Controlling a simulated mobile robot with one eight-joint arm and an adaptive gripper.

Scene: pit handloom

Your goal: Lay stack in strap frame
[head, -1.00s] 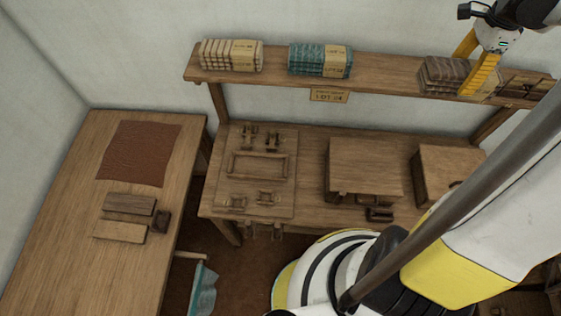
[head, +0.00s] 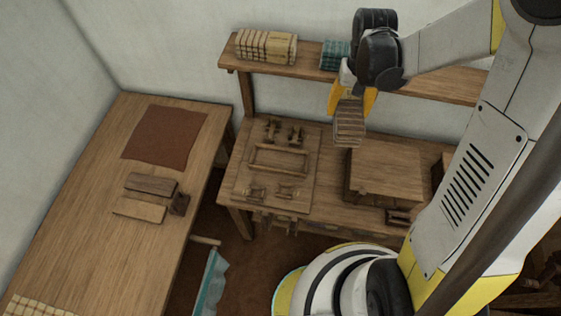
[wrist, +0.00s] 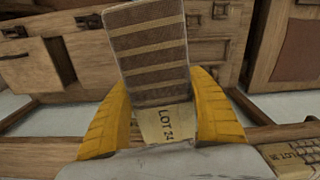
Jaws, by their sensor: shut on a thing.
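My gripper (head: 351,108) is shut on a brown striped cloth stack (head: 349,128), one yellow finger on each side. The stack hangs in the air in front of the shelf, above the back of the bench. In the wrist view the stack (wrist: 150,50) shows pale stripes and a LOT 24 paper band between the fingers. The strap frame (head: 275,172), a low wooden rectangle, lies on a board on the bench, left of and lower than the stack. Its inside looks empty. Small wooden fittings stand behind it and in front of it.
The shelf (head: 430,88) holds a cream stack (head: 265,46) and a teal stack (head: 333,56), partly hidden by my arm. A wooden box (head: 385,170) stands right of the frame board. A side table (head: 80,225) at left holds a brown cloth (head: 165,137) and wooden blocks.

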